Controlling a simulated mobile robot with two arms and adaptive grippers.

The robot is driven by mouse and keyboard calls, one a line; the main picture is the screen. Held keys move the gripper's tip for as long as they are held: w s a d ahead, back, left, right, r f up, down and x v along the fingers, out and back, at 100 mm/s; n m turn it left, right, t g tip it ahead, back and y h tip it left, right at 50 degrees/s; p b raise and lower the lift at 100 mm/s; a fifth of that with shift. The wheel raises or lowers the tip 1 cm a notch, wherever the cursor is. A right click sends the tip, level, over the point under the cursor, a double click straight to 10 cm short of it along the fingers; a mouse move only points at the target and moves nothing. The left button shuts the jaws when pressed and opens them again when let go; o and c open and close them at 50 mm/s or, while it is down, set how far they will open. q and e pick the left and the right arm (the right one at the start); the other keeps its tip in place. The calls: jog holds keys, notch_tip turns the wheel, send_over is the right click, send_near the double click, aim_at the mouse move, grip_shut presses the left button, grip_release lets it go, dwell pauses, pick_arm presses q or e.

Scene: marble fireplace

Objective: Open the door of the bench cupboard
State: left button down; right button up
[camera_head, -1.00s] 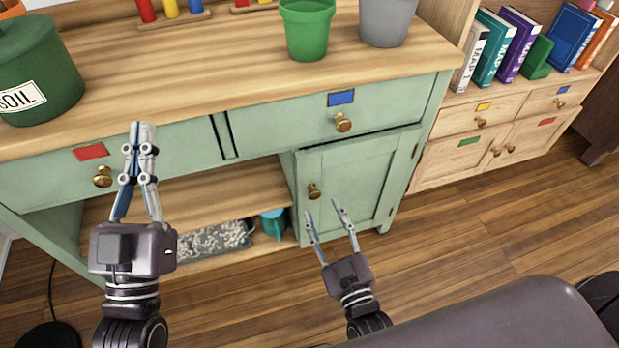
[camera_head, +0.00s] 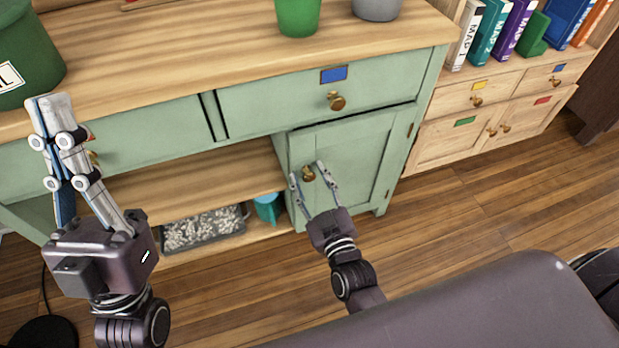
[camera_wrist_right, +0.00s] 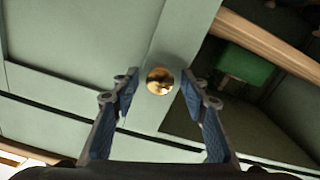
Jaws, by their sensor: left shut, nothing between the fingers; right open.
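The bench cupboard door (camera_head: 352,160) is a green panel under the blue-tagged drawer, and it is shut. Its round brass knob (camera_head: 308,174) is near the door's left edge; hinges show on the right edge. My right gripper (camera_head: 307,170) is open at the knob. In the right wrist view the knob (camera_wrist_right: 160,81) sits between and just beyond the two fingertips (camera_wrist_right: 158,82), with a gap on each side. My left gripper (camera_head: 48,100) is shut and empty, raised in front of the bench's left drawer, away from the door.
A blue-tagged drawer (camera_head: 300,103) with a brass knob is above the door. Left of the door is an open shelf with a tray of gravel (camera_head: 202,229) and a teal pot (camera_head: 268,208). A wooden bookcase (camera_head: 480,127) stands at the right. The floor before the door is clear.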

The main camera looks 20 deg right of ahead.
jog(key=shift+w, duration=0.1)
grip_shut()
dwell(0.3)
